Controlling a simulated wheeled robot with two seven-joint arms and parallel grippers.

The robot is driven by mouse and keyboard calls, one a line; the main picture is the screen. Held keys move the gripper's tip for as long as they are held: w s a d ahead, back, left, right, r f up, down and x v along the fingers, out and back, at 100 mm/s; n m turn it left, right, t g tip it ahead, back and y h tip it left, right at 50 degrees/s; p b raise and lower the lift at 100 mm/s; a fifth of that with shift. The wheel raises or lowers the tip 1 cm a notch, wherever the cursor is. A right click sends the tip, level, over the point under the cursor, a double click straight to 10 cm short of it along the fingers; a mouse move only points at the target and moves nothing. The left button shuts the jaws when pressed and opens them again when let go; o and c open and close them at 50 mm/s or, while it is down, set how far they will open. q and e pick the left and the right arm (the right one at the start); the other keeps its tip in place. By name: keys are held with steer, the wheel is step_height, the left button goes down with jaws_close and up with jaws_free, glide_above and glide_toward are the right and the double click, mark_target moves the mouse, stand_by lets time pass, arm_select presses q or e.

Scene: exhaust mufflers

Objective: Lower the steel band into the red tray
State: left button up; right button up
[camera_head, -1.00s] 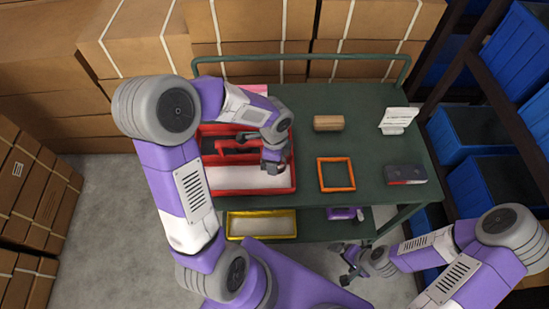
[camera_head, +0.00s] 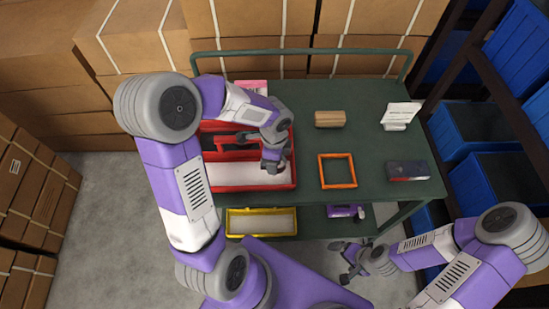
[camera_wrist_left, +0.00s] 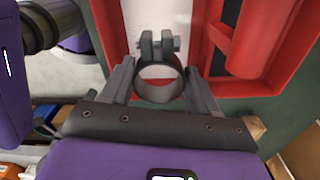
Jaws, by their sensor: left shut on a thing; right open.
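The steel band (camera_wrist_left: 160,97) is a grey ring with bolted ears on top, seen end-on in the left wrist view. My left gripper (camera_wrist_left: 160,85) is shut on it, one finger on each side. In the head view my left gripper (camera_head: 274,165) is over the right part of the red tray (camera_head: 245,189), above its pale front compartment; the band is mostly hidden there. In the left wrist view the tray's red walls (camera_wrist_left: 265,40) and pale floor lie beyond the band; I cannot tell the height between them. My right gripper (camera_head: 345,262) is open and empty, in front of the cart.
The green cart top (camera_head: 375,145) holds an orange frame (camera_head: 337,185), a wooden block (camera_head: 329,119), a dark box (camera_head: 408,172), a white sign (camera_head: 400,114) and a pink item (camera_head: 250,87). A yellow tray (camera_head: 262,235) and a purple item (camera_head: 344,211) are on the lower shelf.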

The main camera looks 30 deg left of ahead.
arm_select(q)
steer(key=shift+f+b, duration=2.05)
steer(key=shift+f, duration=0.5)
stand_by(0.8)
steer(key=o, duration=1.2)
step_height(320, 180, up, 8)
steer(key=p, duration=0.2)
steer(key=shift+f+p, duration=0.15)
steer(key=shift+p, duration=0.2)
